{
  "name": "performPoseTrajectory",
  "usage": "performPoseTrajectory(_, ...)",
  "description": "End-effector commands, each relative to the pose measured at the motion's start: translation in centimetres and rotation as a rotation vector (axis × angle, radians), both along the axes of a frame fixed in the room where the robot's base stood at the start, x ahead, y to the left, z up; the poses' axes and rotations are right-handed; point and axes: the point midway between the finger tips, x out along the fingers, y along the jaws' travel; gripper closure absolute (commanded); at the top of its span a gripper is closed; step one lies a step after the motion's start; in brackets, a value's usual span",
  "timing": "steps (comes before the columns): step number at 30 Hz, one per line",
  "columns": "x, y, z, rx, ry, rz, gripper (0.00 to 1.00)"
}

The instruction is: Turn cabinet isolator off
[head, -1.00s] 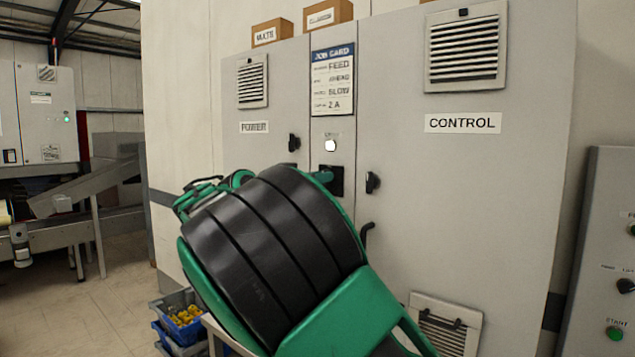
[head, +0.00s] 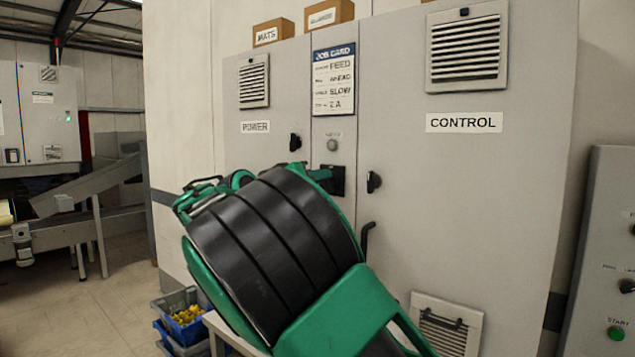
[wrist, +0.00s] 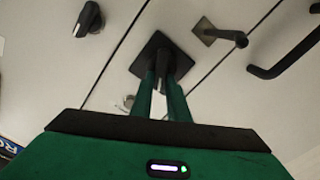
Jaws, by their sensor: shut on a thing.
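The cabinet isolator (head: 337,188) is a black square plate with a handle, on the narrow middle panel of the grey cabinet. It also shows in the wrist view (wrist: 142,64). My gripper (head: 324,175) reaches it from the left in the head view. In the wrist view its two green fingers (wrist: 161,84) are shut on the isolator handle, one on each side. The fingers hide most of the handle, so I cannot tell its exact angle. A round indicator lamp (head: 332,144) above the isolator is grey and unlit.
Black latches sit on the POWER door (head: 295,142) and the CONTROL door (head: 374,182). A black bar handle (head: 367,238) stands out below right. A job card (head: 333,82) hangs above the lamp. A control box (head: 607,250) with a green START button is at the far right.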

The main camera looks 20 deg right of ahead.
Motion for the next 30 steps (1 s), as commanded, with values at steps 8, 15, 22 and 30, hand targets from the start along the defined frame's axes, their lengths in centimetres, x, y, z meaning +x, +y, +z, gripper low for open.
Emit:
performPoseTrajectory(8,0.5,0.7,-0.3,-0.156,0.213,0.012,1.00)
performPoseTrajectory(15,0.7,0.8,-0.6,-0.291,0.396,0.014,1.00)
performPoseTrajectory(22,0.8,0.9,-0.9,-0.416,0.566,0.013,1.00)
performPoseTrajectory(30,0.9,1.0,-1.3,-0.533,0.724,0.014,1.00)
